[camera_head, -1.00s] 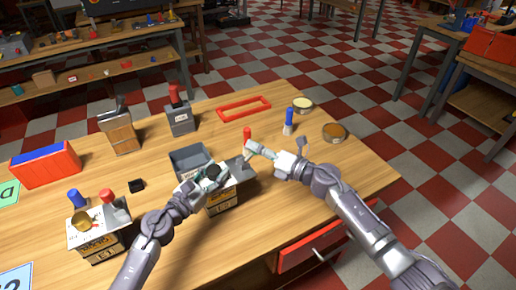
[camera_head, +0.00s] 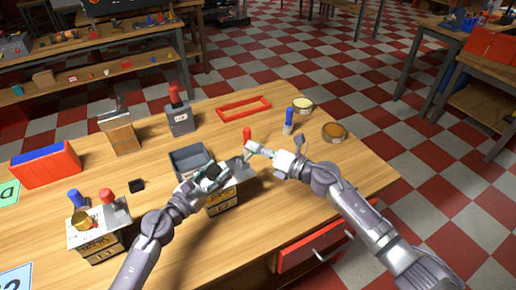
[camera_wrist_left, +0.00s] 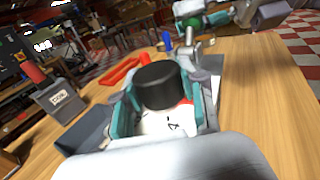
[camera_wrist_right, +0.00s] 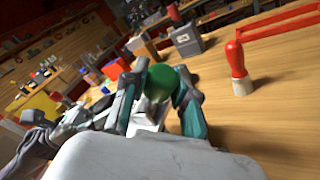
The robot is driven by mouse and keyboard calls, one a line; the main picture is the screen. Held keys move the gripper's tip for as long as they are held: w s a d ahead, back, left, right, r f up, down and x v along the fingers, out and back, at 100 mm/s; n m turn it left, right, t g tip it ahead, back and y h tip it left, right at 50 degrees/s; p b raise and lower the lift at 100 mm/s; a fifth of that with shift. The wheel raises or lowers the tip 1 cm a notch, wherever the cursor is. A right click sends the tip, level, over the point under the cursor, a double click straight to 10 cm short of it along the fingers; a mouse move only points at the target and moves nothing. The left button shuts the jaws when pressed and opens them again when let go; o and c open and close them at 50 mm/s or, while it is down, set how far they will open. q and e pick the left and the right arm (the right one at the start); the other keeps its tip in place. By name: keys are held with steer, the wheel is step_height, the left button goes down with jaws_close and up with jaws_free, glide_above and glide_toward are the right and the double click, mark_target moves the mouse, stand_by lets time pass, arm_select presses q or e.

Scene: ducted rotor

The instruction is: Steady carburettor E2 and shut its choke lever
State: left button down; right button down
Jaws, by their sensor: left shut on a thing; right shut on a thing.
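A carburettor (camera_head: 221,203) with a grey, boxy body stands at the middle of the table; its label is too small to read, so I cannot confirm that it is E2. My left gripper (camera_head: 212,174) is shut around a black round cap (camera_wrist_left: 158,86) on its top. My right gripper (camera_head: 256,150) is at the carburettor's far right side, shut on a green round knob (camera_wrist_right: 161,82). The knob also shows in the left wrist view (camera_wrist_left: 193,25). The lever under the knob is mostly hidden by the fingers.
Another carburettor (camera_head: 98,240) with a brass cap and blue and red handles stands at the left. A grey tray (camera_head: 190,157) lies just behind the middle one. A red-handled tool (camera_wrist_right: 236,68), a blue-handled tool (camera_head: 289,120) and a red frame (camera_head: 243,107) stand farther back. The front right tabletop is clear.

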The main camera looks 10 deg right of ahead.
steer(key=shift+s+a+r+n+h, duration=0.1)
steer(key=shift+a+r+n+h, duration=0.3)
steer(key=shift+n, duration=0.5)
steer(key=shift+s+a+r+n+g+h, duration=0.2)
steer(key=shift+a+n+g+h, duration=0.1)
steer(key=shift+n, duration=0.4)
steer(key=c, duration=0.9)
jaws_free()
steer(key=shift+o, duration=0.2)
steer(key=shift+d, duration=0.1)
steer(key=v, duration=1.2)
